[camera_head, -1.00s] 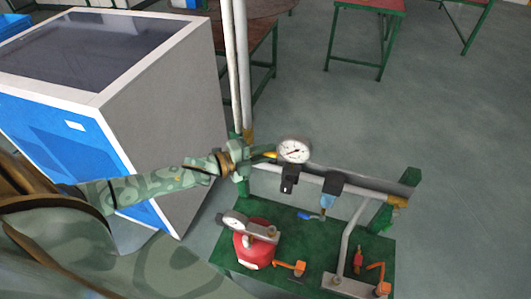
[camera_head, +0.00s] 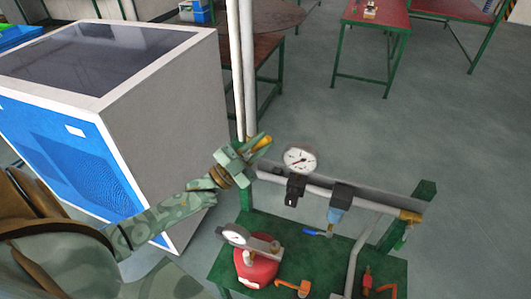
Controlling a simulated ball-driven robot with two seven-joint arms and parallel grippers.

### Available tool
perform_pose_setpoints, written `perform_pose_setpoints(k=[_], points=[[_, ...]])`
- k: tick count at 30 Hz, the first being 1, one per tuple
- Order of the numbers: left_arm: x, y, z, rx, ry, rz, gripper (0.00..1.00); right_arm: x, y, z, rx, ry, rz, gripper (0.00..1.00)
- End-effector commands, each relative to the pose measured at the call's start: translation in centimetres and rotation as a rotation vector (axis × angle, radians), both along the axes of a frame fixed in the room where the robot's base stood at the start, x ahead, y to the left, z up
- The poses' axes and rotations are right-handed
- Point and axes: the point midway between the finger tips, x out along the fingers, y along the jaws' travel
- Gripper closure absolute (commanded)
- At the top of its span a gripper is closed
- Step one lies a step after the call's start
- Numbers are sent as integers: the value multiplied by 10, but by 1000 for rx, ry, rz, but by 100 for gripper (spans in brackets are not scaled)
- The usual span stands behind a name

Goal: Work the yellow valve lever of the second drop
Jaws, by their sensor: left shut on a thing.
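The yellow valve lever (camera_head: 265,141) shows at the left end of the horizontal pipe, close to the tall white vertical pipes. It is tilted up to the right. My left gripper (camera_head: 258,148), in green camouflage pattern, reaches in from the lower left and is shut on the lever. Its fingers hide much of the lever and the valve body. My right gripper is not in view.
A round pressure gauge (camera_head: 299,160) sits just right of my left gripper. A red tank (camera_head: 256,268) with another gauge, a blue lever (camera_head: 317,233) and orange levers (camera_head: 292,287) are below, on the green stand (camera_head: 300,246). A large grey and blue cabinet (camera_head: 165,110) stands left.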

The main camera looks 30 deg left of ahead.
Motion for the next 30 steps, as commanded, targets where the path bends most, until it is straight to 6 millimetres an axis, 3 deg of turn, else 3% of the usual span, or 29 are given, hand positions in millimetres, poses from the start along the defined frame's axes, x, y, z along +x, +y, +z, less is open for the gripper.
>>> perform_pose_setpoints(k=[15,30], points=[[-7,28,13,-454,-107,2,100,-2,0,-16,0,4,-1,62],[-11,44,15,-675,-158,2,100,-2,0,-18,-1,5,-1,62]])
